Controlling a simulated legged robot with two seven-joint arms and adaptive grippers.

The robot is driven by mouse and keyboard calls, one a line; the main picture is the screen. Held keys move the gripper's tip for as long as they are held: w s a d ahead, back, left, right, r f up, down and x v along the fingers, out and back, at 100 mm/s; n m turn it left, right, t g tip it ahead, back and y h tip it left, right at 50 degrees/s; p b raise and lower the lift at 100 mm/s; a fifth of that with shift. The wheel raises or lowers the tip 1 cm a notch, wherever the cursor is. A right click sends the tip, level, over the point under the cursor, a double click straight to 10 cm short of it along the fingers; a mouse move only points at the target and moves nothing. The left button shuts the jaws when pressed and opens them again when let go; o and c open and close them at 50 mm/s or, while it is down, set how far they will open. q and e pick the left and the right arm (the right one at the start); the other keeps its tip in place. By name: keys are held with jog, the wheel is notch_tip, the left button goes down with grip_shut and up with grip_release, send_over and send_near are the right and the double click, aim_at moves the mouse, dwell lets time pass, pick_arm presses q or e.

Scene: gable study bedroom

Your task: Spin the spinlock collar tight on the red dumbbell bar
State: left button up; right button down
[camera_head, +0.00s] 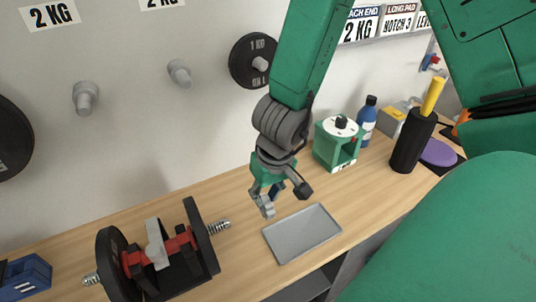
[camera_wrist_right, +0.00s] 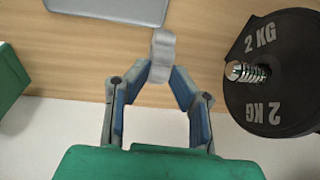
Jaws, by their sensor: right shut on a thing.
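The red dumbbell bar (camera_head: 178,245) lies in a black cradle (camera_head: 180,281) at the lower left of the head view, with black plates on both sides. Its right threaded end (camera_head: 219,227) is bare. In the wrist view that threaded end (camera_wrist_right: 248,72) sticks out of a 2 KG plate (camera_wrist_right: 270,105). My right gripper (camera_head: 268,200) is above the bench, right of the bar and apart from it. It is shut on a grey collar (camera_wrist_right: 162,55), held at the fingertips; the collar also shows in the head view (camera_head: 267,208). My left gripper is out of view.
A grey tray (camera_head: 303,236) lies empty on the bench below and right of my right gripper. A green device (camera_head: 338,146), a blue bottle (camera_head: 367,121) and a black holder (camera_head: 410,145) stand behind. Wall pegs (camera_head: 85,97) are above. Bare bench separates bar and tray.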

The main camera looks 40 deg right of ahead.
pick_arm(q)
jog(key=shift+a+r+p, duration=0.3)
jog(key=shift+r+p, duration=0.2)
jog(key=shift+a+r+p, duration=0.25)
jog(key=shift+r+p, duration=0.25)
pick_arm(e)
jog(key=w+a, duration=0.1)
jog(key=a, duration=0.5)
jog(key=shift+w+a, duration=0.2)
jog(key=shift+a, duration=0.15)
jog(key=shift+r, duration=0.15)
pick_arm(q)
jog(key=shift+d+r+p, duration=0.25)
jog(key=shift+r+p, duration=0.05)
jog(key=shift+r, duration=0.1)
pick_arm(e)
jog(key=shift+d, duration=0.3)
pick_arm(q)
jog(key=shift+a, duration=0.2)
pick_arm(e)
jog(key=shift+a, duration=0.2)
